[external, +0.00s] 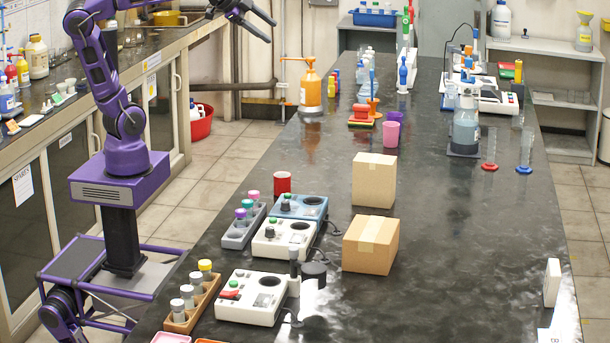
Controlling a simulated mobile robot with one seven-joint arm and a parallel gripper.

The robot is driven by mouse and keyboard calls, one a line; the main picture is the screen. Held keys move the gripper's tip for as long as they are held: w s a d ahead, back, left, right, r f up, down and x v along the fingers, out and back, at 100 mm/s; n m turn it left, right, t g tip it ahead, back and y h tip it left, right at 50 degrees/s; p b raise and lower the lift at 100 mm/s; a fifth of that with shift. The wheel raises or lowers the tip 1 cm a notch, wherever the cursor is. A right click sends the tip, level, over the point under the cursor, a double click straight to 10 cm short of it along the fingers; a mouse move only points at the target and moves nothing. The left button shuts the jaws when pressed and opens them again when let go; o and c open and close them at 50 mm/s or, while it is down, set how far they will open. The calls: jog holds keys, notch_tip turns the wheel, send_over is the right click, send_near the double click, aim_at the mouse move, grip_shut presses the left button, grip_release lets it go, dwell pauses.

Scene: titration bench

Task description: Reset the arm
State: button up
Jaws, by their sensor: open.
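My purple arm rises at the left of the dark bench (420,260) in the external view. It bends up and over to the right near the top edge, where part of it leaves the picture. My gripper (272,22) is high up at the top, above the gap between the side counter and the bench. Its two dark fingers are spread apart, with nothing visible between them. It touches nothing that I can see.
Two cardboard boxes (374,181) stand mid-bench. White and blue devices (250,297) and vial racks (192,303) line the bench's left edge. An orange bottle (310,92) stands farther back, glassware (489,150) at right. A red tub (202,122) is on the floor.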

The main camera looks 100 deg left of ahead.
jog(key=s+d+f+n+g+h+p, duration=0.1)
jog(key=s+d+f+h, duration=0.2)
jog(key=s+f, duration=0.55)
jog(key=s+d+f+n+g+h+p, duration=0.1)
jog(key=s+d+f+h, duration=0.2)
jog(key=s+f, duration=0.55)
notch_tip(320, 180, down, 13)
jog(key=n+b, duration=0.1)
jog(key=b, duration=1.1)
jog(key=shift+s+f, duration=0.15)
jog(key=shift+f, duration=0.05)
jog(key=shift+b, duration=0.3)
